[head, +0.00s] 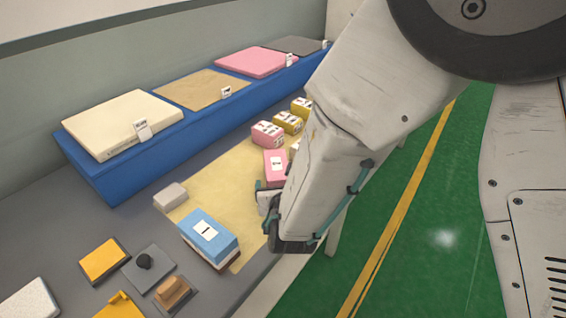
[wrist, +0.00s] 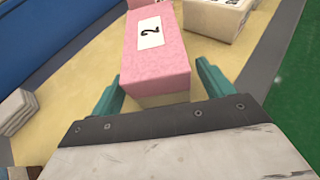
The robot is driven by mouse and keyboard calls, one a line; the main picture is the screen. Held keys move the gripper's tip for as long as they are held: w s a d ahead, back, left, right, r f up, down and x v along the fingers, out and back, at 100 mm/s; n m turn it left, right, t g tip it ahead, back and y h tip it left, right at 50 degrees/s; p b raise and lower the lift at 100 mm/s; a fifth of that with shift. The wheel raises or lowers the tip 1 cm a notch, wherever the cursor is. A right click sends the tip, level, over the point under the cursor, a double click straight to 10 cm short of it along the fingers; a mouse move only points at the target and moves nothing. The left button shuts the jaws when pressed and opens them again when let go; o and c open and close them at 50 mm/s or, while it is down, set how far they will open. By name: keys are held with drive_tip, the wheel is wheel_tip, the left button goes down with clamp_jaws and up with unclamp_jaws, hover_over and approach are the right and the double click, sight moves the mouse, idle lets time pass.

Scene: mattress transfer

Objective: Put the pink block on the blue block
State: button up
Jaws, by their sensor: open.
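In the wrist view the pink block (wrist: 157,58) shows a label marked 2 and a pale lower layer. My gripper (wrist: 160,76) is open, with one teal finger on each side of the pink block's near end. In the head view my gripper (head: 268,190) is partly hidden by my arm. The blue block (head: 208,232), with a label marked 1, lies nearer and to the left, apart from the pink block.
Another pink block (head: 267,134) and yellow blocks (head: 288,122) stand farther back on the tan mat (head: 218,165). A pale block (head: 170,195) lies left of the blue one. A blue raised shelf (head: 110,185) with flat pads runs along the wall. Small fixtures occupy the near left.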

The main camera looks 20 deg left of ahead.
drive_tip(key=shift+x, duration=0.95)
drive_tip(key=shift+c, duration=0.3)
drive_tip(key=c, duration=1.1)
drive_tip(key=shift+o, duration=0.2)
